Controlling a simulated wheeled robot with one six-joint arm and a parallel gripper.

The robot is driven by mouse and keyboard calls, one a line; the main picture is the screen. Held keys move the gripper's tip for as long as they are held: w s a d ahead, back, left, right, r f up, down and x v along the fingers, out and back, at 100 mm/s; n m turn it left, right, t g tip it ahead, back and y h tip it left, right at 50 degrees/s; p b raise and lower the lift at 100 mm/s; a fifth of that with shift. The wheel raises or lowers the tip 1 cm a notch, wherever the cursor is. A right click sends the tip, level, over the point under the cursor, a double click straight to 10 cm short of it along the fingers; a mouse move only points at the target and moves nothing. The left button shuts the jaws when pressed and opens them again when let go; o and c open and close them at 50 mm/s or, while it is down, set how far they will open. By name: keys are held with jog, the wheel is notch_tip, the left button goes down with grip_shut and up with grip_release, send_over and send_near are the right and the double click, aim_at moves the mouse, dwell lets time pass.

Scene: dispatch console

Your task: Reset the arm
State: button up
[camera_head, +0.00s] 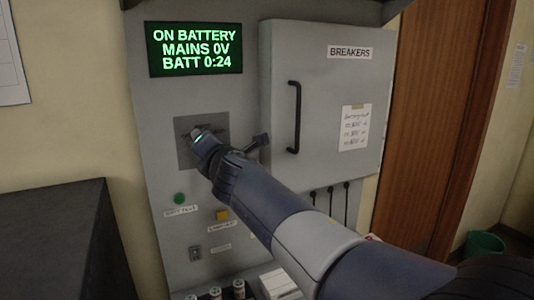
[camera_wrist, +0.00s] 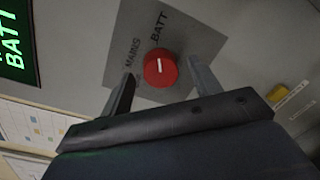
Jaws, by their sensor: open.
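My gripper (camera_wrist: 160,82) is open in the wrist view, with its two fingers on either side of a red rotary knob (camera_wrist: 160,68). I cannot tell whether the fingers touch the knob. The knob's white pointer line stands on a grey plate (camera_wrist: 128,52) marked MAINS and BATT. In the head view my gripper (camera_head: 197,136) is in front of that plate (camera_head: 183,152) and hides the knob. My arm reaches in from the lower right. A green-lettered display (camera_head: 194,72) reads ON BATTERY, MAINS 0V, BATT 0:24.
A closed BREAKERS cabinet (camera_head: 320,85) with a black handle (camera_head: 294,117) is right of the plate. Below are a green button (camera_head: 179,199), a yellow button (camera_head: 222,215) and a small switch (camera_head: 195,253). A dark cabinet (camera_head: 55,235) stands at left. A wooden door (camera_head: 435,110) is at right.

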jog(key=shift+w+a, duration=0.15)
jog(key=shift+w, duration=0.15)
jog(key=f+v, duration=0.1)
jog(key=v, duration=1)
jog(key=r+x, duration=0.1)
jog(key=x, duration=1)
jog(key=s+d+n, duration=0.2)
jog(key=s+n, duration=0.3)
jog(key=n, duration=0.6)
jog(key=shift+s+n+t, duration=0.4)
